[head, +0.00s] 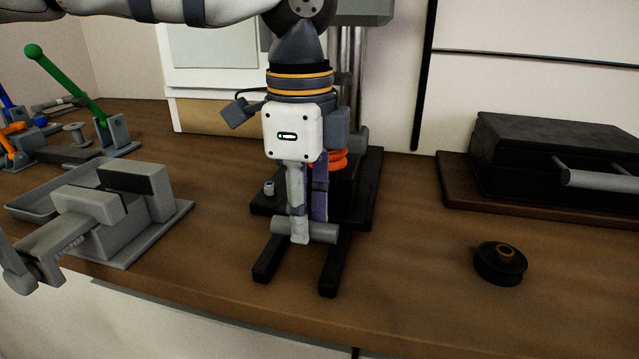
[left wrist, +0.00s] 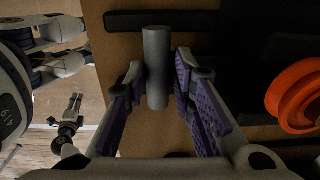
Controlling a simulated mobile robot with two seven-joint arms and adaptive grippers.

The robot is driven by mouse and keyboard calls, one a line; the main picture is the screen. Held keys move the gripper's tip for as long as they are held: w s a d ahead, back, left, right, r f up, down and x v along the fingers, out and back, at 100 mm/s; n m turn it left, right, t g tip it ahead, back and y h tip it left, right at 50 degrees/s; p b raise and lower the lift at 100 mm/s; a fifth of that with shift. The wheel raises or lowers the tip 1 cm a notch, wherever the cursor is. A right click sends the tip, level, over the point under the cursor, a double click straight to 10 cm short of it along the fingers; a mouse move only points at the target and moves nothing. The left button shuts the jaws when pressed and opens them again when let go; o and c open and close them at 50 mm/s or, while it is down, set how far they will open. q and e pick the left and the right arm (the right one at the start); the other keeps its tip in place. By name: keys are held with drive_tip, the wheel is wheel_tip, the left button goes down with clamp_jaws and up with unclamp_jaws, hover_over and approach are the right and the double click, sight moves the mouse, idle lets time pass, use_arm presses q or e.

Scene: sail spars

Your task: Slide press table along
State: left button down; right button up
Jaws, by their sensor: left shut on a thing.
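The press has a black base (head: 367,205) on the bench, with two black rails (head: 331,272) reaching toward the front edge. A grey round bar (head: 325,231) lies across above the rails; I take it as the handle of the press table. My left gripper (head: 304,234) points down from above and is shut on this bar. In the left wrist view the bar (left wrist: 157,70) lies between the purple-padded fingers. The table behind is mostly hidden by my gripper.
A grey vise (head: 125,215) stands left of the press. A small metal cylinder (head: 269,187) sits on the base's left part. A black pulley-like wheel (head: 500,263) lies to the right, and a black box press (head: 540,160) stands behind it. Bench around the wheel is clear.

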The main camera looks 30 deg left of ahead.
use_arm(q)
drive_tip(key=shift+w+a+f+b, duration=0.1)
drive_tip(key=shift+w+a+f, duration=0.2)
drive_tip(key=shift+w, duration=0.9)
drive_tip(key=shift+w+a+f+b, duration=0.15)
drive_tip(key=shift+w+a, duration=0.15)
drive_tip(key=shift+w, duration=0.85)
drive_tip(key=shift+w+a+f+b, duration=0.1)
drive_tip(key=shift+w+a+f, duration=0.2)
drive_tip(key=shift+w, duration=0.9)
drive_tip(key=c, duration=1.3)
unclamp_jaws()
drive_tip(key=shift+r, duration=0.1)
drive_tip(key=shift+w, duration=0.2)
drive_tip(key=shift+r, duration=0.15)
